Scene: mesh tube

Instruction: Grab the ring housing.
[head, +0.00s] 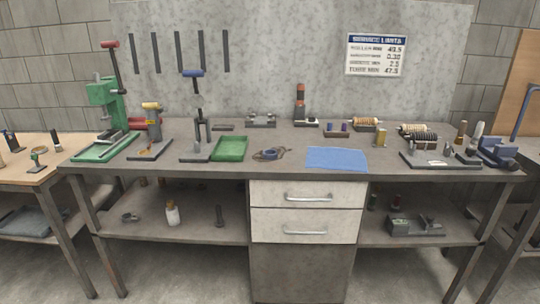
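I cannot tell for sure which item is the ring housing. A small, low, rounded item in dark blue and tan (270,154) lies on the workbench between the green tray and the blue mat. A small grey ring-like part (130,217) lies on the left lower shelf. Both are too small to make out in detail. Neither of my grippers is in view.
The grey workbench (300,173) carries a green press (103,98), a green tray (231,148), a blue mat (337,158) and a fixture plate (440,160). Drawers (306,212) sit below. A wooden table (30,172) stands left.

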